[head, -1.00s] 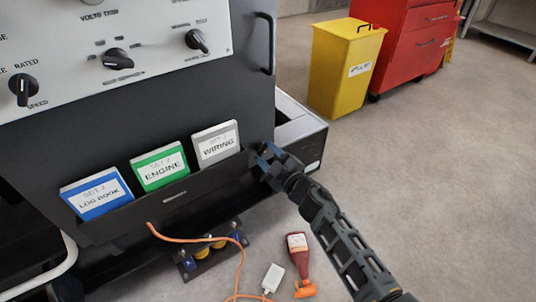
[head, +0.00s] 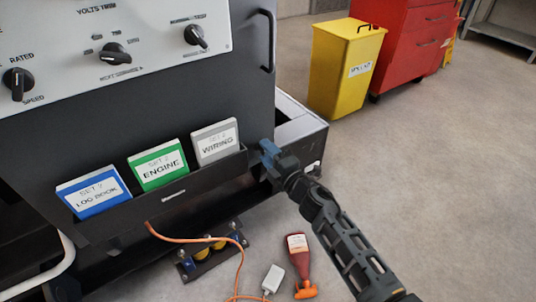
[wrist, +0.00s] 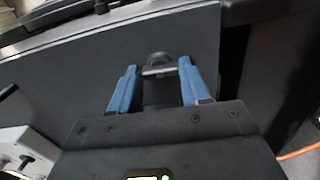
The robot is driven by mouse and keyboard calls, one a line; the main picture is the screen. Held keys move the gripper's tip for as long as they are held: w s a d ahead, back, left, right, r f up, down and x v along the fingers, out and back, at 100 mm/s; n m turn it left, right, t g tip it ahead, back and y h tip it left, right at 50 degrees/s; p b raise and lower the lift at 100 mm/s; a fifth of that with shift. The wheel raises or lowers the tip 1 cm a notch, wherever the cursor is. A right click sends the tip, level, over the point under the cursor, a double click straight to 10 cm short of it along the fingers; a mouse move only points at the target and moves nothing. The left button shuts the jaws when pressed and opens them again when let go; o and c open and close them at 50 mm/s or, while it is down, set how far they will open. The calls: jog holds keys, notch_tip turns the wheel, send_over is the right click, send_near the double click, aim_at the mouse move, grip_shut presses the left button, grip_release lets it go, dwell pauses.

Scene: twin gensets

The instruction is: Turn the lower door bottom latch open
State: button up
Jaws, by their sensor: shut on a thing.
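The latch (wrist: 158,62) is a small dark knob with a crossbar on the dark door panel (wrist: 75,75). In the wrist view it sits between the two blue fingers of my gripper (wrist: 158,74), which is shut on it. In the head view my gripper (head: 268,151) reaches the lower right edge of the dark door (head: 250,95), beside the folder pocket. The blue fingers hide the latch there.
Blue, green and grey folders (head: 160,166) stand in the door pocket. An orange cable (head: 190,240), a red bottle (head: 299,255) and a white item (head: 272,277) lie on the floor below. A yellow bin (head: 340,75) and red cabinet (head: 410,40) stand behind; the right floor is clear.

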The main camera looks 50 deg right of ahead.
jog(key=shift+n, duration=0.3)
jog(key=o, duration=1.1)
jog(key=shift+c, duration=0.2)
jog(key=v, duration=0.7)
jog(key=shift+s+b, duration=0.35)
jog(key=shift+s, duration=0.05)
jog(key=shift+a, duration=0.15)
